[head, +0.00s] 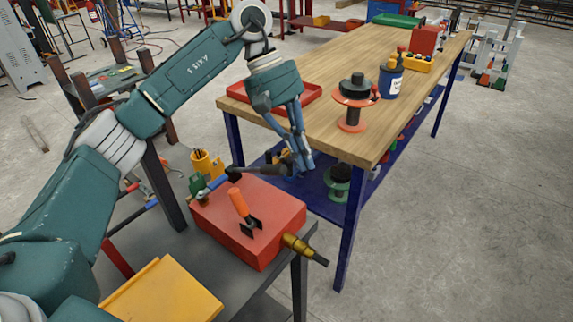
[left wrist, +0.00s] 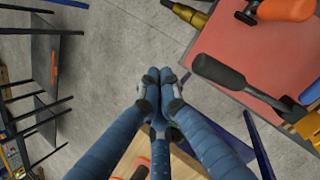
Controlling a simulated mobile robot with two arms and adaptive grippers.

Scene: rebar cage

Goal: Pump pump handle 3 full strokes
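The pump is a red box (head: 250,220) on a dark table, and its red top also shows in the left wrist view (left wrist: 285,55). The black pump handle (head: 250,171) lies along the box's far edge. In the left wrist view the handle (left wrist: 228,78) points toward my fingers from the right. My left gripper (head: 302,165) is beside the handle's free end. In the left wrist view its blue fingers (left wrist: 160,76) meet at the tips with nothing seen between them, and a gap shows between them and the handle. My right gripper is out of view.
An orange-handled piece (head: 240,204) stands on the red box, and a brass fitting (head: 297,243) sticks out at its right. A yellow panel (head: 163,291) lies in front. A wooden workbench (head: 330,55) with a red tray (head: 309,96) stands close behind my gripper.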

